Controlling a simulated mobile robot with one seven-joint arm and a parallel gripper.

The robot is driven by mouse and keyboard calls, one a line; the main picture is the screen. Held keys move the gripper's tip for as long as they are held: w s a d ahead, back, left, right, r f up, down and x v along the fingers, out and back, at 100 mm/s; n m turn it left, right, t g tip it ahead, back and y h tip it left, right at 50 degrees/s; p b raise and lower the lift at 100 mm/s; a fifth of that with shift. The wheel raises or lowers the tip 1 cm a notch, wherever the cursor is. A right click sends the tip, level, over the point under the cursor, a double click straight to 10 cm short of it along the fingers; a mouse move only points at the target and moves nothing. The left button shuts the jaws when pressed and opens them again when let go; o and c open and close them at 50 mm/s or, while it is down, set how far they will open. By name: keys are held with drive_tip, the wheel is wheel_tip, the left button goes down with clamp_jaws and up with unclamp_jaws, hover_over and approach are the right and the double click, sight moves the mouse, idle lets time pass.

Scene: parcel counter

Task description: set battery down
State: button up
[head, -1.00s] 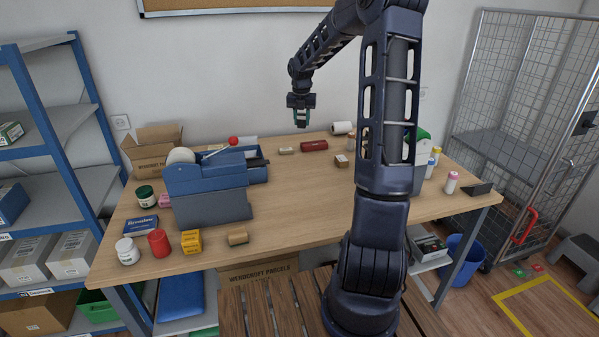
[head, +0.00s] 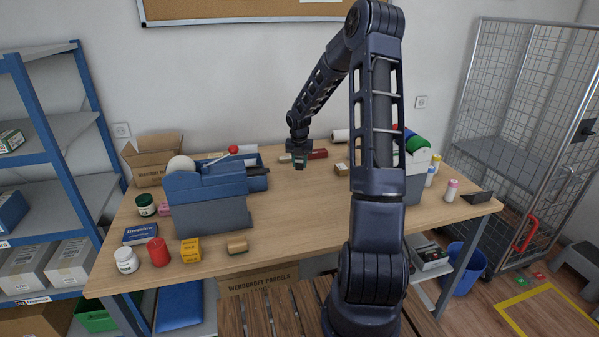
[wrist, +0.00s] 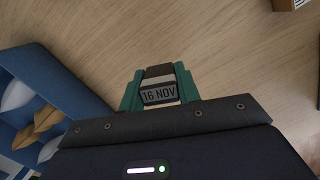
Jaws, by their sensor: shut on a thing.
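My gripper (head: 300,163) hangs over the back middle of the table (head: 295,215), to the right of the blue machine. In the wrist view my gripper (wrist: 159,88) has its green fingers shut on a small dark block (wrist: 159,95) with a pale label reading "16 NOV". I cannot tell from its look whether this block is the battery. In the head view the block is too small to make out. The wrist view shows bare wood beyond the fingertips. I cannot tell how far the block is above the table.
The blue machine (head: 209,200) stands to the left. Jars and small boxes line the left front. The middle of the table is clear.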

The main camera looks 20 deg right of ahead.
drive_tip(key=shift+f, duration=2.2)
drive_tip(key=shift+f, duration=0.15)
drive_tip(key=o, duration=1)
